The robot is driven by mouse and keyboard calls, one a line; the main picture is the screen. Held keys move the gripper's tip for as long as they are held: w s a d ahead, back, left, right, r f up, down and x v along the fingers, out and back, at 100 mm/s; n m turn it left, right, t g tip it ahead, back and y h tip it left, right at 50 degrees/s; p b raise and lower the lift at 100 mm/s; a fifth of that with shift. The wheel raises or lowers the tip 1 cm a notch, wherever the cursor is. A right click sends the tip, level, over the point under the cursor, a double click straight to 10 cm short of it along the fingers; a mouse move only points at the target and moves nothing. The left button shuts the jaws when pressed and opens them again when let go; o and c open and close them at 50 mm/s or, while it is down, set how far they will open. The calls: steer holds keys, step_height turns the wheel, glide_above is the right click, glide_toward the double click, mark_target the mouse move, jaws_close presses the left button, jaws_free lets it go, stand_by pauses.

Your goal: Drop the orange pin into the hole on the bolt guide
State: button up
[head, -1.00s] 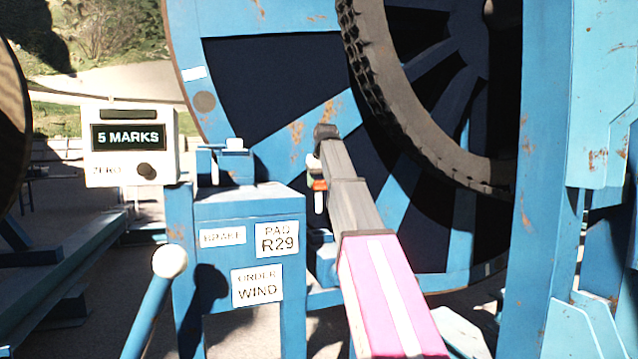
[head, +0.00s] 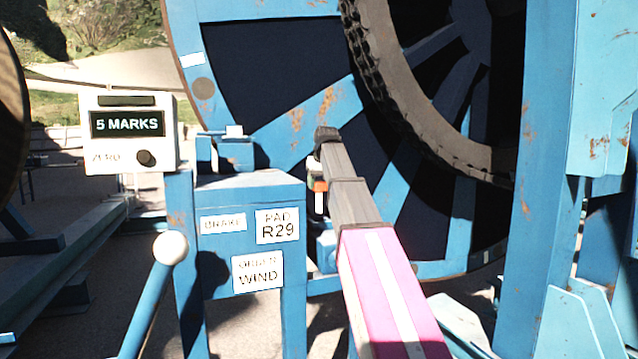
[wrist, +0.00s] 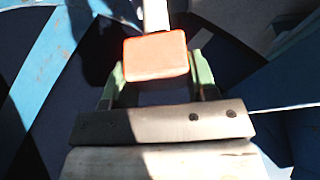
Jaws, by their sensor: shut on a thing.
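The orange pin has an orange block head (head: 320,186) and a pale shaft (head: 319,204) hanging down roughly upright in the head view. My gripper (head: 317,172) is shut on its head, in front of the reel. In the wrist view the orange head (wrist: 155,56) sits between the green fingertips, with the pale shaft (wrist: 156,14) beyond it. A small blue part (head: 326,250) shows just below the pin, beside the control stand; it may be the bolt guide, but I cannot make out a hole. My arm hides part of this area.
The large blue reel (head: 285,130) with a dark toothed ring (head: 400,100) stands behind. A blue control stand (head: 240,200) with labels is left of the pin. A white-knobbed lever (head: 170,248) and a "5 MARKS" box (head: 128,132) stand farther left. A blue upright (head: 545,180) is at right.

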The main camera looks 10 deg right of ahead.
mark_target(319, 212)
steer(key=shift+f, duration=0.4)
steer(key=shift+f, duration=1.05)
steer(key=shift+f, duration=0.3)
stand_by(0.4)
steer(key=shift+f, duration=1.1)
steer(key=shift+f, duration=0.35)
steer(key=shift+f, duration=1.1)
steer(key=shift+f, duration=0.55)
steer(key=shift+f, duration=0.35)
